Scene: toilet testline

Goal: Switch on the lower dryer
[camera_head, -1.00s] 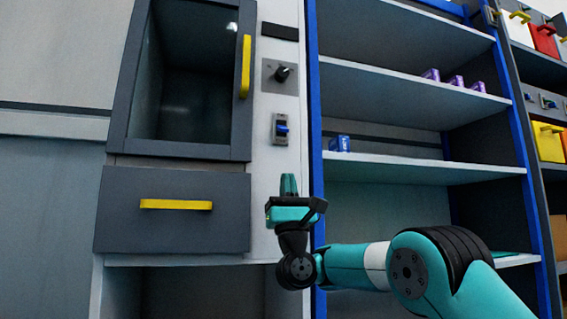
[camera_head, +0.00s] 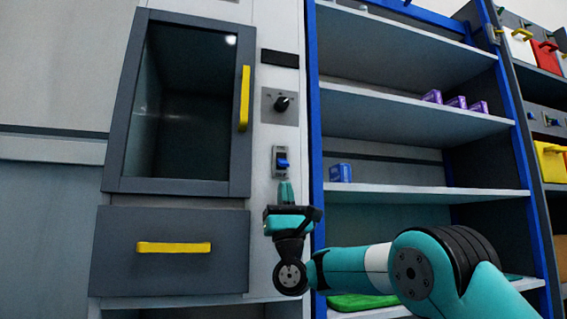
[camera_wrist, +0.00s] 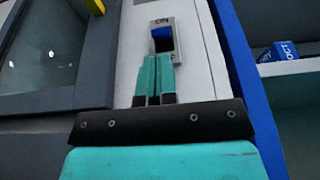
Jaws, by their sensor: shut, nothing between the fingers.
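The dryer is a grey cabinet with a glass door (camera_head: 180,105) and a yellow vertical handle (camera_head: 244,98). On the white panel to its right is a rocker switch (camera_head: 282,162) with a blue rocker in a grey plate. A black knob (camera_head: 282,103) sits above it. My gripper (camera_head: 285,192) is shut and empty, pointing up just below the switch. In the wrist view the closed teal fingertips (camera_wrist: 158,62) overlap the lower edge of the switch plate, just under the blue rocker (camera_wrist: 162,38). I cannot tell whether they touch it.
A grey drawer (camera_head: 170,272) with a yellow handle (camera_head: 173,247) is below the door. To the right, a blue-framed shelf (camera_head: 420,190) holds a blue box (camera_head: 340,172) and several purple boxes (camera_head: 455,102). My arm extends across the shelf's lower front.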

